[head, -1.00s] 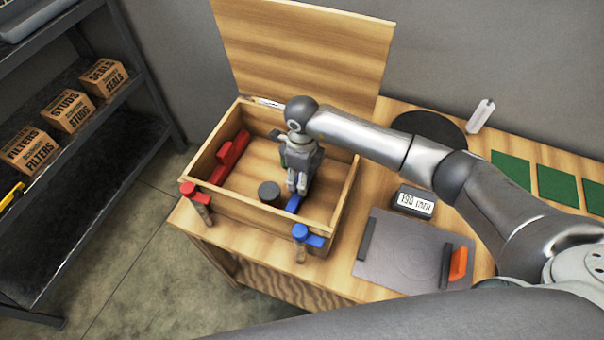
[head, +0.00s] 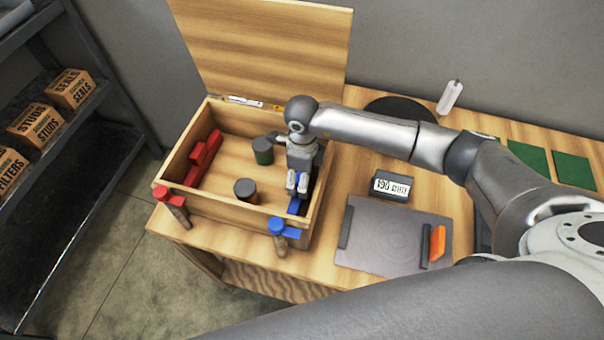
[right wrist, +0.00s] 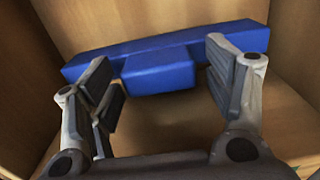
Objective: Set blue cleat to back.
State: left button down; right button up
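The blue cleat (head: 294,206), a long bar with a block on its side, lies inside the wooden box (head: 222,212) along its right wall. In the head view my right gripper (head: 297,184) is down in the box and covers much of it. In the right wrist view the cleat (right wrist: 160,68) shows from end to end. There my right gripper (right wrist: 165,85) is open, with its fingers apart on either side of the cleat's block; I cannot tell whether they touch it. My left gripper is not in view.
A red bar (head: 203,158) lies along the box's left wall. A green jar (head: 262,152) and a dark-topped jar (head: 246,190) stand between. Red (head: 172,196) and blue (head: 284,230) levers sit at the front. The lid (head: 265,45) stands open behind.

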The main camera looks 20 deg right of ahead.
jog(key=shift+w+r, duration=0.1)
jog(key=shift+r, duration=0.25)
notch_tip(320, 180, up, 11)
jog(key=shift+r, duration=0.15)
jog(key=shift+c, duration=0.3)
